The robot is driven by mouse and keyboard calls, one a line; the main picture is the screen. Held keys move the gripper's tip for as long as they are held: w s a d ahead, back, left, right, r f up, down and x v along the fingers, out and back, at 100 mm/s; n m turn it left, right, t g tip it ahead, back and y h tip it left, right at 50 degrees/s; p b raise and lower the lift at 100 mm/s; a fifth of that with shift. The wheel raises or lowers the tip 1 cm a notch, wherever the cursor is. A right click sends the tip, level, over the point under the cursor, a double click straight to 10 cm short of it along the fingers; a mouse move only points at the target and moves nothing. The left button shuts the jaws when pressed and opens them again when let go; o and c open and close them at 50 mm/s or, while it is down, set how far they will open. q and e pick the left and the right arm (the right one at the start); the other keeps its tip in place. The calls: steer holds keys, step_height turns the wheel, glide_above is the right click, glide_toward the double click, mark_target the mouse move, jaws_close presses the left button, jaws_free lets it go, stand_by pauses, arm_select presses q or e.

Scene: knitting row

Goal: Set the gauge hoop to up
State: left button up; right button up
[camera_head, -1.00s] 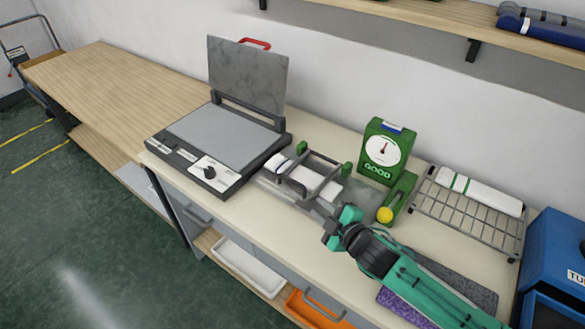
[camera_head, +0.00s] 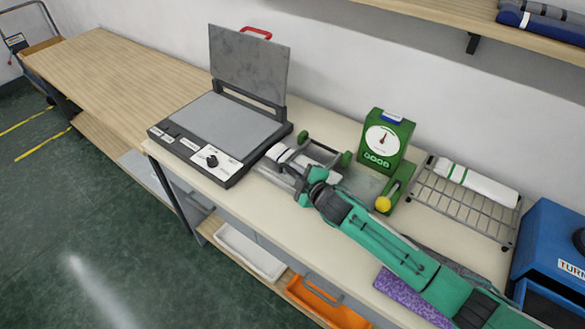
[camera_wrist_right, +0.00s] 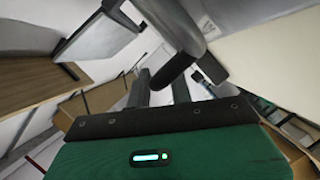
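The grey gauge hoop (camera_head: 288,172) belongs to the low fixture with two green knobs, between the flat press and the green dial gauge (camera_head: 386,140). In the head view it looks low, and my right gripper (camera_head: 305,192) partly hides it. My right gripper is at the fixture's front side, close to the hoop. In the right wrist view a thick grey bar (camera_wrist_right: 178,28), probably the hoop, passes just above my fingers (camera_wrist_right: 162,90). The fingers stand apart with a gap between them; contact with the bar is not clear. My left gripper is out of view.
The flat press (camera_head: 228,122) stands left of the fixture with its lid raised. A wire rack (camera_head: 455,200) with a white roll and a blue box (camera_head: 552,245) are to the right. The gauge's yellow-ended lever (camera_head: 383,204) is near my right arm. The wooden table (camera_head: 110,75) at left is clear.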

steer(key=shift+w+a+f, duration=0.1)
steer(key=shift+w+a, duration=0.25)
steer(key=shift+w, duration=0.2)
jaws_close()
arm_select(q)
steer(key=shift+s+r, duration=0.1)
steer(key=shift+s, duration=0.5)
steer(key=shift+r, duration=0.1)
